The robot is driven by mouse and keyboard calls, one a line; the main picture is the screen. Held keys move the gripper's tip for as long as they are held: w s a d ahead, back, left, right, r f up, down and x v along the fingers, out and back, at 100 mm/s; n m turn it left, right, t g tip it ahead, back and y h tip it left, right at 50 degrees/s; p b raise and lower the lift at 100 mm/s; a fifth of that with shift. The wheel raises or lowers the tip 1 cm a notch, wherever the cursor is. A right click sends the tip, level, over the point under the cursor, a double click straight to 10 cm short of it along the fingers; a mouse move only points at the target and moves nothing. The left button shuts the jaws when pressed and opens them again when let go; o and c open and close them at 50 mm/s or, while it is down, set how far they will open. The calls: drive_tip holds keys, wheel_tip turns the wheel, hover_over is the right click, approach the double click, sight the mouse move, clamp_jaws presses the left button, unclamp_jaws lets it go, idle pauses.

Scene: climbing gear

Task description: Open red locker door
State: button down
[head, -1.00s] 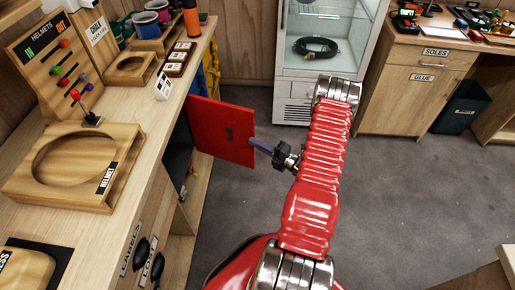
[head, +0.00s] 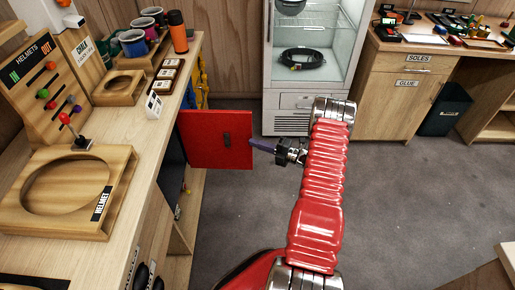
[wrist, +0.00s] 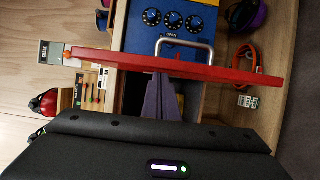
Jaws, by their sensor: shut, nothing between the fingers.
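The red locker door (head: 207,140) stands swung out from the left counter's front, wide open, with a dark handle on its face. In the wrist view the red door (wrist: 240,73) shows edge-on as a band across the picture, with a silver bar handle (wrist: 185,43) on its far side. My gripper (head: 254,143) is shut and empty, its purple fingers at the door's right edge. In the wrist view my gripper's fingers (wrist: 162,80) reach up to the door's near side. I cannot tell whether they touch it.
The wooden counter (head: 130,150) holds a helmet stand (head: 65,195), cups and a bottle. A glass-door cabinet (head: 308,70) and a drawer unit (head: 405,100) stand at the back. The grey floor (head: 420,210) at right is clear.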

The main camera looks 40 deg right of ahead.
idle(0.3)
drive_tip(key=s+a+v, duration=0.1)
drive_tip(key=a+v, duration=0.1)
drive_tip(key=v, duration=0.9)
drive_tip(key=shift+s+d, duration=0.15)
drive_tip(key=shift+s, duration=0.05)
idle(0.6)
